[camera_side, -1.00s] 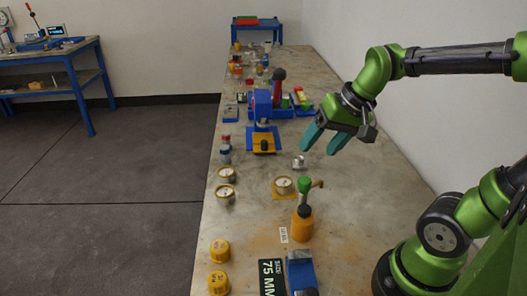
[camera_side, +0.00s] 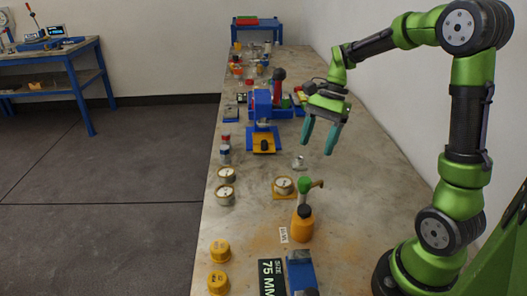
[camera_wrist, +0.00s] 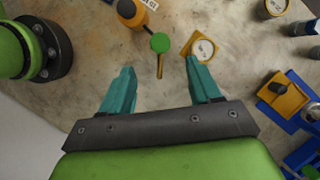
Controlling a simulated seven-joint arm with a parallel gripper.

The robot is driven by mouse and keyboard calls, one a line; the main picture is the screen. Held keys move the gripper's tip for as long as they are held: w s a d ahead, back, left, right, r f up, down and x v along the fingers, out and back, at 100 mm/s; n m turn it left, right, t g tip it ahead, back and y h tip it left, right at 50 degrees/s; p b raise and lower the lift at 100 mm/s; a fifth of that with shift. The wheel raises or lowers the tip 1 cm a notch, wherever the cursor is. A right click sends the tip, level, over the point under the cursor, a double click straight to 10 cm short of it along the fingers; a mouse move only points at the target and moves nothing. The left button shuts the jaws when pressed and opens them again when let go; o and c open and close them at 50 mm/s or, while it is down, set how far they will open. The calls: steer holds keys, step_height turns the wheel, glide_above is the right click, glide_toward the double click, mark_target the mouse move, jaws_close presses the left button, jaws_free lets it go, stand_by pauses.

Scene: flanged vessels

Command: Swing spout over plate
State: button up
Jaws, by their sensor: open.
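An orange bottle (camera_side: 302,227) with a green knob (camera_side: 305,184) stands upright on the bench. Its thin brown spout (camera_side: 317,184) points right in the side view. In the wrist view the spout (camera_wrist: 160,68) points toward the bottom edge, below the green knob (camera_wrist: 160,42). A yellow plate (camera_side: 277,194) carrying a pale round gauge-like piece (camera_side: 285,185) lies just left of the spout; the plate (camera_wrist: 189,35) also shows right of it in the wrist view. The spout is beside the plate. My gripper (camera_side: 318,147) is open, empty and raised above the bench, fingers pointing down.
A blue press-like fixture (camera_side: 263,110) stands farther back. Round dials (camera_side: 226,190) and yellow caps (camera_side: 220,251) line the left edge. A wall borders the right; bench right of the spout is clear.

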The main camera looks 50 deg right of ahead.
mark_target(305, 180)
steer(key=x, duration=1.1)
steer(key=shift+f, duration=0.2)
steer(key=shift+c, duration=0.3)
jaws_close()
